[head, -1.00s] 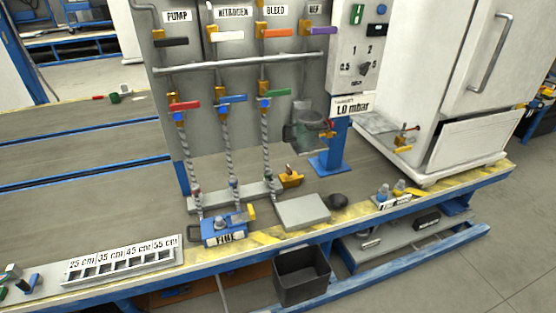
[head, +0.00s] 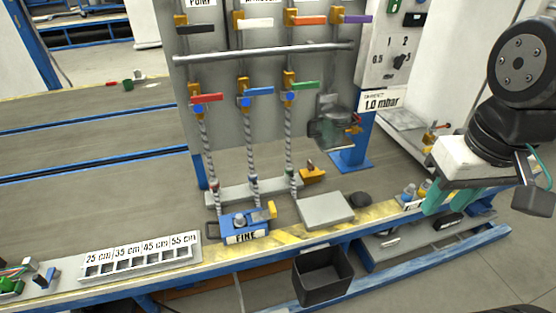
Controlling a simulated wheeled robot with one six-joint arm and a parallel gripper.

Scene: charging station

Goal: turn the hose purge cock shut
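No part is labelled as the hose purge cock, so I cannot tell for sure which one it is. Three braided hoses hang from valves with a red handle (head: 207,98), a blue handle (head: 259,91) and a green handle (head: 304,85), all pointing right. The hoses run down to a grey manifold bar (head: 232,193) on the bench. A small brass cock (head: 313,174) sits at the bar's right end; its exact handle angle is too small to read. My gripper (head: 451,199), with teal fingers, is at the right, far from these valves. Its fingers look apart and empty.
The upper valves have black (head: 196,29), white (head: 255,23), orange (head: 307,20) and purple (head: 357,18) handles above a grey rail (head: 270,53). The left bench is mostly clear.

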